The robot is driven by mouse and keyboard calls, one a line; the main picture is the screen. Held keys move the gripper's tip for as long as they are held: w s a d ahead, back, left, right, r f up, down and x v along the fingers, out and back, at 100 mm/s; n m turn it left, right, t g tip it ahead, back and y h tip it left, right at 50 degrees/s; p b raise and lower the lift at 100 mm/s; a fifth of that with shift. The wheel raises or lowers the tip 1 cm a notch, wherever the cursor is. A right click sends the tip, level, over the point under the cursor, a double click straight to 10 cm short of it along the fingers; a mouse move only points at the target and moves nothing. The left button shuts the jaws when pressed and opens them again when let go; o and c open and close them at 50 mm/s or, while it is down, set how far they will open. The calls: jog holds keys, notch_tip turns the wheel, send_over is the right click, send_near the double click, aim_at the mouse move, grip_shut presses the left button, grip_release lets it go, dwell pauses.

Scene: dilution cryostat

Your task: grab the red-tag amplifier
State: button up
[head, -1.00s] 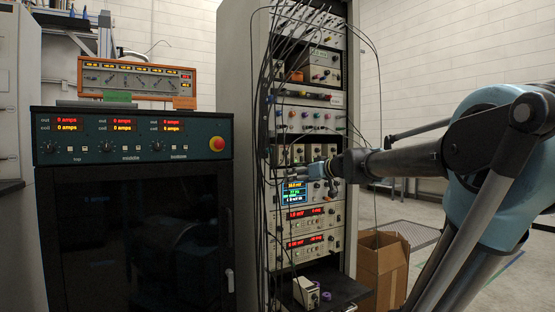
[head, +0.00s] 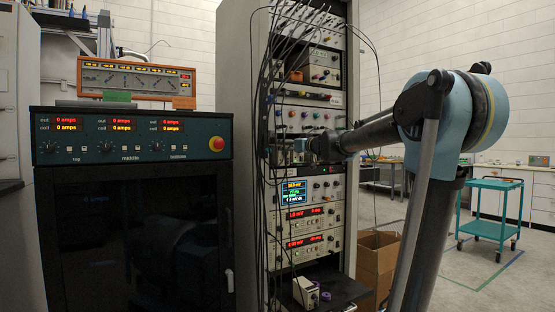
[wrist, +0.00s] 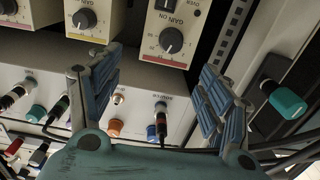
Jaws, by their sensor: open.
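In the wrist view, a row of cream amplifiers with black knobs runs along the top. The rightmost amplifier (wrist: 176,35) has a thin red strip along its lower edge as seen here. Its neighbour (wrist: 92,18) has a yellow strip. My gripper (wrist: 158,97) is open, its two blue fingers apart, with nothing between them. The red-strip amplifier shows beyond the gap between the fingertips, apart from them. In the head view, my gripper (head: 301,152) is at the rack's amplifier row and hides much of it. I cannot make out the red tag there.
A panel with coloured knobs and plugged cables (head: 305,117) sits just above the amplifier row. Black cables hang down the rack's left side. Lit instruments (head: 307,215) are below. A loose box (head: 306,292) sits on the low shelf. A cardboard box (head: 377,262) stands right of the rack.

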jog(key=x, duration=0.5)
jog(key=shift+f+x, duration=0.15)
jog(key=shift+x, duration=1.1)
jog(key=shift+f+x, duration=0.15)
jog(key=shift+x, duration=1.15)
jog(key=shift+s+a, duration=0.1)
jog(key=shift+c, duration=0.6)
jog(key=c, duration=1.5)
jog(key=shift+r, duration=0.1)
